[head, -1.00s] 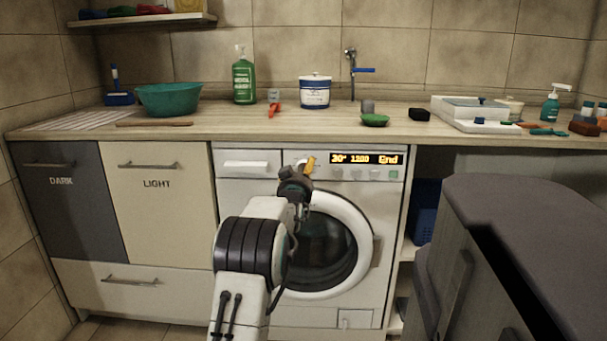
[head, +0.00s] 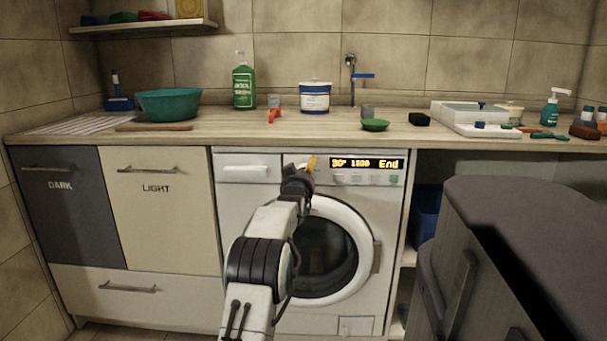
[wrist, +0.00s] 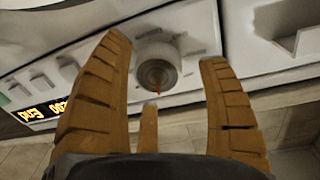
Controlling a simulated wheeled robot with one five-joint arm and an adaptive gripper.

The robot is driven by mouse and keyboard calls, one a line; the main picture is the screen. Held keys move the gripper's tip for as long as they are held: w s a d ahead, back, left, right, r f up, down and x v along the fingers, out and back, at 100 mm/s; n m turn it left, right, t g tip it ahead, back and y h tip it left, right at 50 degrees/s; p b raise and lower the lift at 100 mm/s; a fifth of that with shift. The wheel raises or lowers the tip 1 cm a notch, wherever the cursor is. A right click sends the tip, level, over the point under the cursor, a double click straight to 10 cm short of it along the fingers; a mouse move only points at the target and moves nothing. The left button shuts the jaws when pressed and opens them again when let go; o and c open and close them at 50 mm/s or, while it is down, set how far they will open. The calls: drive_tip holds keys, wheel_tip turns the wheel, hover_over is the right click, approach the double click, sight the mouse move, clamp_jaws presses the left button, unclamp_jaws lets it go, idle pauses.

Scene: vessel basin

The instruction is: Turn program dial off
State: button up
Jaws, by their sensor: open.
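The program dial (wrist: 157,66) is a round white knob with a red mark on its face, in the wrist view on the washing machine's panel. My gripper (wrist: 165,58) is open, with one tan finger on each side of the dial. I cannot tell whether either finger touches it. In the head view my gripper (head: 311,163) is at the washing machine's (head: 366,215) panel, left of the display, and hides the dial. The lit display (head: 367,163) reads "30° 1200 End".
The worktop (head: 215,125) above holds a green bottle (head: 244,82), a white-and-blue tub (head: 315,97) and a teal bowl (head: 168,103). A dark grey-topped unit (head: 520,225) stands at the right front. The detergent drawer (head: 246,172) is closed.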

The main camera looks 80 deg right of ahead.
drive_tip(key=shift+r, duration=0.2)
drive_tip(key=c, duration=1.2)
drive_tip(key=shift+w+r+n+b, duration=0.1)
drive_tip(key=shift+n+b, duration=0.1)
drive_tip(key=shift+n, duration=0.6)
drive_tip(key=shift+w+r+n+b, duration=0.1)
drive_tip(key=shift+n+b, duration=0.05)
drive_tip(key=shift+n, duration=0.65)
drive_tip(key=o, duration=0.9)
drive_tip(key=shift+o, duration=1.4)
drive_tip(key=shift+f, duration=0.3)
drive_tip(key=shift+s+a, duration=0.1)
drive_tip(key=shift+a, duration=0.05)
